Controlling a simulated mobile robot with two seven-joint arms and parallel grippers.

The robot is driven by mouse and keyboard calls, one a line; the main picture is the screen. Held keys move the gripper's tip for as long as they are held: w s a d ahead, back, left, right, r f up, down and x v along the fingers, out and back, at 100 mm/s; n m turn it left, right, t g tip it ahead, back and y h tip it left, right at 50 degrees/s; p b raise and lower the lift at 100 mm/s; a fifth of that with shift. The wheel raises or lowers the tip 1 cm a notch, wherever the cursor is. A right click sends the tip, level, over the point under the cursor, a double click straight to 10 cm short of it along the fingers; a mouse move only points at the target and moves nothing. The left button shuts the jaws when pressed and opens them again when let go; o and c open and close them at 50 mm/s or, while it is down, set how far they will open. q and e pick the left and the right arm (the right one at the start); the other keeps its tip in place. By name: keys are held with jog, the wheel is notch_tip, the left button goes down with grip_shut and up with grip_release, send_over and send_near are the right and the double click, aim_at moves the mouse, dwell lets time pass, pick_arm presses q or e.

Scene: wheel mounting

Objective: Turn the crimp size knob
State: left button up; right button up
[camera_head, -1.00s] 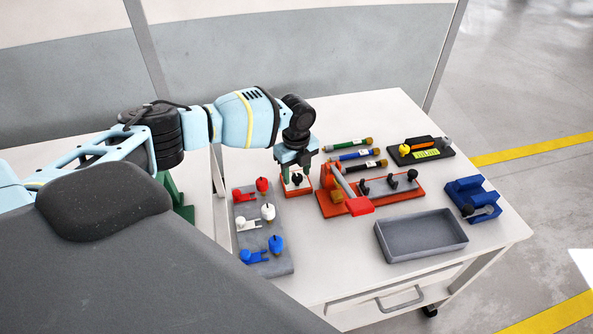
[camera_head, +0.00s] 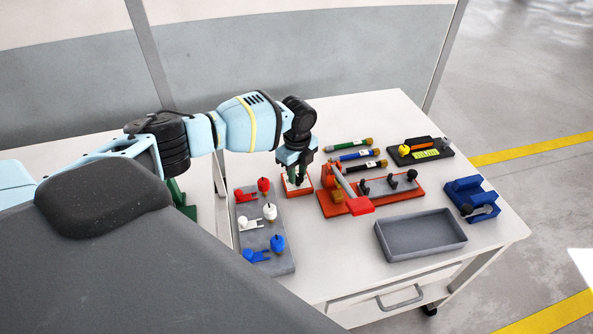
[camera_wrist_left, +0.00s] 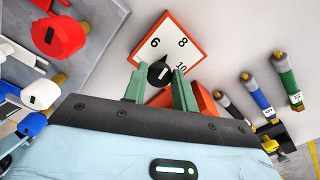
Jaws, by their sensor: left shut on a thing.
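The crimp size knob (camera_wrist_left: 158,73) is black with a small white mark. It sits on an orange-edged white dial plate (camera_wrist_left: 172,42) printed with 6, 8 and 10. In the head view the dial plate (camera_head: 304,190) lies on the table between the grey tray of coloured parts and the red crimping fixture. My left gripper (camera_head: 296,176) points down over the plate and hides most of the knob there. In the left wrist view its green fingers (camera_wrist_left: 160,86) are on both sides of the knob, shut on it. My right gripper is not in view.
Close right of the plate stands the red fixture (camera_head: 408,191) with its lever. Several coloured hoses (camera_head: 352,155) lie behind. The grey tray (camera_head: 282,264) holds red, white and blue parts. An empty grey bin (camera_head: 420,250) and a blue block (camera_head: 470,198) are farther right.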

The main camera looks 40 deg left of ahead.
aim_at(297, 176)
pick_arm(q)
jog(key=n+p, duration=0.1)
jog(key=n, duration=0.3)
jog(key=shift+r, duration=0.1)
jog(key=shift+n+p, duration=0.35)
jog(key=shift+n, duration=1.05)
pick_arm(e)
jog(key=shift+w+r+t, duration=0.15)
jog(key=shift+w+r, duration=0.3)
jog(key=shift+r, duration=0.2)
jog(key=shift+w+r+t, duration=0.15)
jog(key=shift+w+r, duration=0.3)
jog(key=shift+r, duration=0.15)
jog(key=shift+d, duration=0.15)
pick_arm(q)
jog(key=o, duration=1)
jog(key=shift+s, duration=0.1)
jog(key=shift+c, duration=0.2)
notch_tip(297, 176, up, 6)
jog(key=shift+r+p, duration=0.1)
jog(key=shift+p, duration=0.2)
jog(key=shift+r, duration=0.75)
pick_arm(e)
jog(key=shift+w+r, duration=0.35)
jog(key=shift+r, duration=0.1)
